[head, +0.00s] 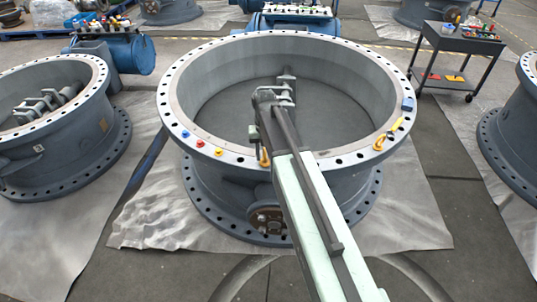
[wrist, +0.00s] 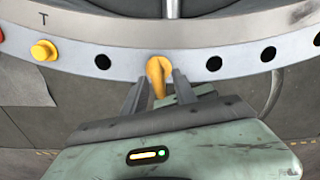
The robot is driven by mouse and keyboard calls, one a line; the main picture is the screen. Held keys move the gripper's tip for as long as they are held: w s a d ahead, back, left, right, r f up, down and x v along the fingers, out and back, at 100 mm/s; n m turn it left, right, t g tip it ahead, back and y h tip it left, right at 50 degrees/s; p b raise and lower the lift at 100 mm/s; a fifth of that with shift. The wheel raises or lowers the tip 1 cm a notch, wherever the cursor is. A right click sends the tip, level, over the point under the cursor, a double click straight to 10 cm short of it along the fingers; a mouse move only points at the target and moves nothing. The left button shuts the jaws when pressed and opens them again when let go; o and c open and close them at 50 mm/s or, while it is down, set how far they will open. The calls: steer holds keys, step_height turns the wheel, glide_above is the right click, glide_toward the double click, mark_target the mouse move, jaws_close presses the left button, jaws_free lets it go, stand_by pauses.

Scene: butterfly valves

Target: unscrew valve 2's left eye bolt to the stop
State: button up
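Valve 2 (head: 178,108) is the large grey round body in the middle of the head view, with a pale drilled flange on top. Its left eye bolt (head: 265,157) is yellow and stands at the near rim, partly beside my arm. The wrist view shows this eye bolt (wrist: 158,70) upright between my fingers. My gripper (wrist: 160,80) has one finger on each side of it, with a gap showing lower down. I cannot tell whether the fingertips touch it. The right eye bolt (head: 379,143), also yellow, is on the rim to the right.
A yellow button (head: 219,152) and a red button (head: 200,143) sit on the rim, left of the eye bolt. A blue block (head: 408,103) is on the right rim. Another valve (head: 60,150) stands left. A tool cart (head: 455,45) stands at back right.

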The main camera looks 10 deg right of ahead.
mark_target(265, 152)
step_height(265, 152, up, 8)
steer(key=p, duration=0.8)
steer(key=shift+f, duration=0.1)
